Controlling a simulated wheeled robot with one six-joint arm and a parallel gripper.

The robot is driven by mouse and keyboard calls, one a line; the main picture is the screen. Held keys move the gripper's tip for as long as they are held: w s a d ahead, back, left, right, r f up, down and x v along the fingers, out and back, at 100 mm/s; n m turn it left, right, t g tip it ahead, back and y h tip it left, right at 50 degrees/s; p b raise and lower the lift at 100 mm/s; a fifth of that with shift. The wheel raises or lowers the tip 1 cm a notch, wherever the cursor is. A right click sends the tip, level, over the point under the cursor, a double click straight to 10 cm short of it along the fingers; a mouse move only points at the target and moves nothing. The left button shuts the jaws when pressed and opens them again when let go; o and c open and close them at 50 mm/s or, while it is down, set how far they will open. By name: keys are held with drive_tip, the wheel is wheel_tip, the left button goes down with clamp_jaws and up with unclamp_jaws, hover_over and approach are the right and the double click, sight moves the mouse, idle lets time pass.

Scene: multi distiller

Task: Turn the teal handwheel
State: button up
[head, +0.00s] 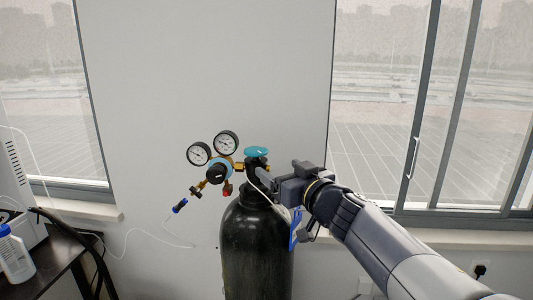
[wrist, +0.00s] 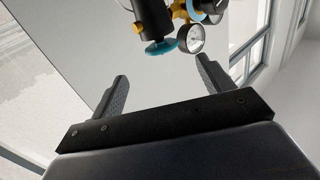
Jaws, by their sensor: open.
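The teal handwheel (head: 256,152) sits on top of the valve of a black gas cylinder (head: 257,245). In the wrist view the handwheel (wrist: 161,47) shows at the top, beyond the fingertips and between their lines. My gripper (head: 265,178) comes in from the right, near the cylinder neck and slightly below the handwheel in the picture. In the wrist view its two fingers (wrist: 163,68) are wide apart with nothing between them. I see no contact with the handwheel; the exact gap is hard to tell.
A regulator with two round gauges (head: 198,153) and a black knob (head: 217,173) juts out left of the handwheel. A blue tag (head: 295,230) hangs below my gripper. A dark table with a white bottle (head: 14,256) stands at far left. The wall behind is bare.

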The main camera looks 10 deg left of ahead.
sight(259, 156)
drive_tip(key=x, duration=1.1)
drive_tip(key=shift+s+f+p, duration=0.1)
drive_tip(key=shift+p, duration=0.25)
drive_tip(key=shift+c, duration=0.4)
drive_tip(key=c, duration=0.8)
